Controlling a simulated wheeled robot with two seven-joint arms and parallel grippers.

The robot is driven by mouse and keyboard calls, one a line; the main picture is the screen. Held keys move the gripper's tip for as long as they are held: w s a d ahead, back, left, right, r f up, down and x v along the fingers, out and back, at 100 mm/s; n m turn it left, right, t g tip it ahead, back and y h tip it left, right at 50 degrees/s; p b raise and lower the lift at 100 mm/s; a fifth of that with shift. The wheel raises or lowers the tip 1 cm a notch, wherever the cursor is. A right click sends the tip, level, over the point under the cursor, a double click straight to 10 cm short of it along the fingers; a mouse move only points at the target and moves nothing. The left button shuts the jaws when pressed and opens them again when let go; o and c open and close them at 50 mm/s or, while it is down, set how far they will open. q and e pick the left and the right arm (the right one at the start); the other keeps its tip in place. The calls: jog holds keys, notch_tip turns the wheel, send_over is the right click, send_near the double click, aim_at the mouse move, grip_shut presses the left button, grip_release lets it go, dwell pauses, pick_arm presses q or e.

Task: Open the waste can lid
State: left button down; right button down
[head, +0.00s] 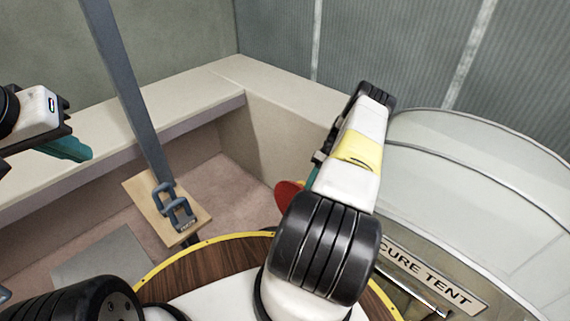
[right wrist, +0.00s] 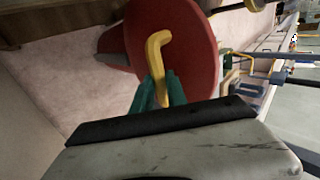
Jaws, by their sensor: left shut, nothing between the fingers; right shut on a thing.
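The waste can's red round lid (right wrist: 185,45) fills the upper middle of the right wrist view, with a bent yellow handle (right wrist: 157,50) on its face. A darker red part, perhaps the can body (right wrist: 117,50), shows behind its left edge. My right gripper (right wrist: 161,92) is shut on the yellow handle with its green fingers. In the head view only a sliver of red (head: 288,194) shows beside my right gripper (head: 311,178); my arm hides the rest. I cannot tell how far the lid is open. My left gripper (head: 75,150) is shut and empty at the far left.
A beige bench ledge (head: 190,95) runs along the walls.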

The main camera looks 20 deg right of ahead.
jog(key=shift+w+d+f, duration=0.1)
jog(key=shift+d+f, duration=0.55)
jog(key=shift+d, duration=0.1)
jog(key=c, duration=1.3)
grip_release()
jog(key=shift+w+r, duration=0.1)
jog(key=shift+r, duration=0.05)
jog(key=v, duration=0.7)
jog(key=shift+w+d+r, duration=0.1)
jog(key=shift+d+r, duration=0.15)
jog(key=shift+d, duration=0.1)
